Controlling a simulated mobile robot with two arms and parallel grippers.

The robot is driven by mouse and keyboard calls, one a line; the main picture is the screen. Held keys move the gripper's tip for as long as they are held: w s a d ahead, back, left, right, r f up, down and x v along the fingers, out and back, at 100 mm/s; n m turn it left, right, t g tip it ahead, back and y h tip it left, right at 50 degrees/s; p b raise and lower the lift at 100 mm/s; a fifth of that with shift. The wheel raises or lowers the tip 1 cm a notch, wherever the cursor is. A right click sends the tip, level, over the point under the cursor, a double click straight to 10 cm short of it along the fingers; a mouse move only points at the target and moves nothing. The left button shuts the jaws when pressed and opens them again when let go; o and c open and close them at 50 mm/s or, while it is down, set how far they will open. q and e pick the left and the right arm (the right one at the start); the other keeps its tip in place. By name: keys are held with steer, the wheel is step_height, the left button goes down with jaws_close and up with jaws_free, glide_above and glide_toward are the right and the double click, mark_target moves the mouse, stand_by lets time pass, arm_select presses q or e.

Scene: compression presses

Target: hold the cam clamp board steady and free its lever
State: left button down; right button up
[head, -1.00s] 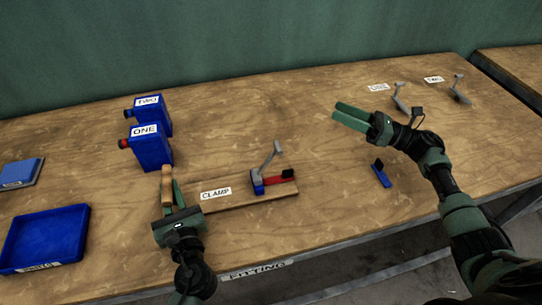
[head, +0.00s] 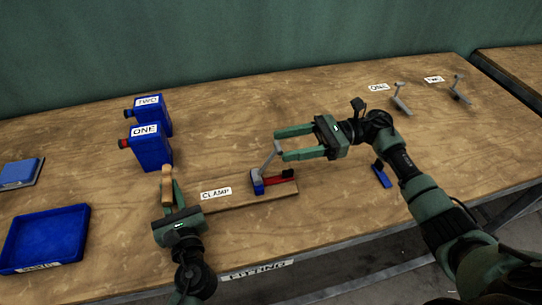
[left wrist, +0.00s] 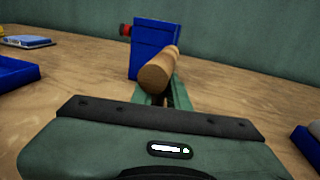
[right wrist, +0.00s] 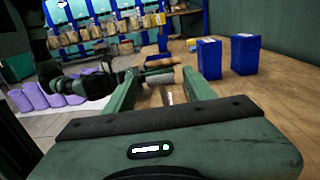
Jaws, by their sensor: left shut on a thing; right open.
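My left gripper (head: 168,190) is shut on the wooden handle (head: 167,186) at the board's left end; the handle also shows in the left wrist view (left wrist: 158,72). My right gripper (head: 277,144) is open, its fingers pointing left on either side of the lever's top. Whether they touch it is unclear.
Blue boxes ONE (head: 152,150) and TWO (head: 153,115) stand behind the left gripper. A blue tray (head: 45,238) lies at the left. A small blue clamp (head: 381,174) lies right of the board. Grey levers (head: 401,99) stand at the back right.

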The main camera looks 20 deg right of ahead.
mark_target(276, 147)
steer(key=shift+a, duration=2.9)
jaws_close()
